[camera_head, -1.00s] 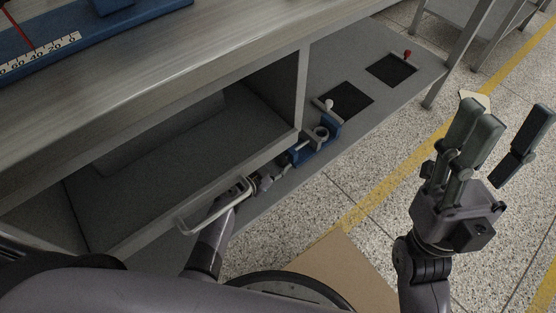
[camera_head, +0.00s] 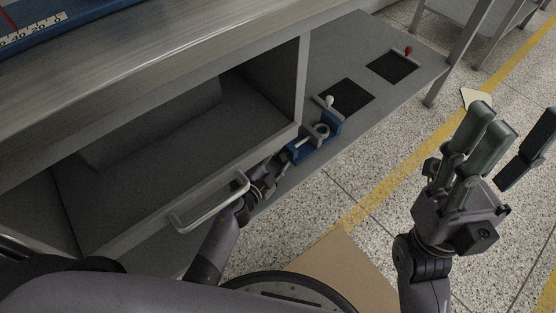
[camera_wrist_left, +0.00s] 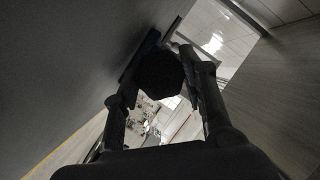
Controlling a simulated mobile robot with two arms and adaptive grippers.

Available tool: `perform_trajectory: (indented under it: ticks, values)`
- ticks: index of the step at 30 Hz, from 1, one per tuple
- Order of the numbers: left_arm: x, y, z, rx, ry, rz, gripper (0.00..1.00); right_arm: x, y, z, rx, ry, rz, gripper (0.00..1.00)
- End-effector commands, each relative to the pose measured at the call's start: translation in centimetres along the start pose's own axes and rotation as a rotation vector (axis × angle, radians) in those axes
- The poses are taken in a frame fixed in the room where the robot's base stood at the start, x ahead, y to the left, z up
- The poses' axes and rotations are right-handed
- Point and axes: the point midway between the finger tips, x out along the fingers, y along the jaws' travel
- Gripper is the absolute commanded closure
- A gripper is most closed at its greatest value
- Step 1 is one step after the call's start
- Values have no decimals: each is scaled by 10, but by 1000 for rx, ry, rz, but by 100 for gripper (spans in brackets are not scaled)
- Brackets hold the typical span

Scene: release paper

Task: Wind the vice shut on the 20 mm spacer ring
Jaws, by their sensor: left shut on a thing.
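The small blue vice (camera_head: 316,148) sits on the grey lower shelf, right of the cabinet opening. A grey spacer ring (camera_head: 321,129) lies at its jaws; I cannot tell whether both jaws touch it. My left gripper (camera_head: 277,166) is at the near-left end of the vice. In the left wrist view, its fingers (camera_wrist_left: 164,96) are shut on a dark, many-sided knob (camera_wrist_left: 160,72), which looks like the vice's handle. The knob is mostly in shadow. My right gripper (camera_head: 508,143) is open and empty, held up at the right, away from the vice.
A metal bar handle (camera_head: 210,207) projects from the cabinet front beside my left forearm. Two dark square pads (camera_head: 347,97) lie behind the vice, with a white knob (camera_head: 329,100) and a red knob (camera_head: 408,50) near them. A blue ruled base (camera_head: 60,32) is on the worktop.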

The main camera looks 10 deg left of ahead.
Motion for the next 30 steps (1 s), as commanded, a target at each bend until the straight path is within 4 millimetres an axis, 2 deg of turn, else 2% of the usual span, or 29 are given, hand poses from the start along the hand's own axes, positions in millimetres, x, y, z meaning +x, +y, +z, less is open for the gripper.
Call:
perform_trajectory:
  ticks: [1,2,10,21,30]
  values:
    - [0,-1,0,2,-1,-2,89,0,0,0,0,0,0,54]
    - [0,-1,0,2,-1,-2,61,0,0,0,0,0,0,54]
    - [0,-1,0,1,-1,-1,43,0,0,0,0,0,0,54]
    - [0,0,0,-7,-2,5,41,3,1,0,-1,0,1,54]
    - [-1,-5,-4,-155,-16,70,41,30,0,-6,-1,0,1,54]
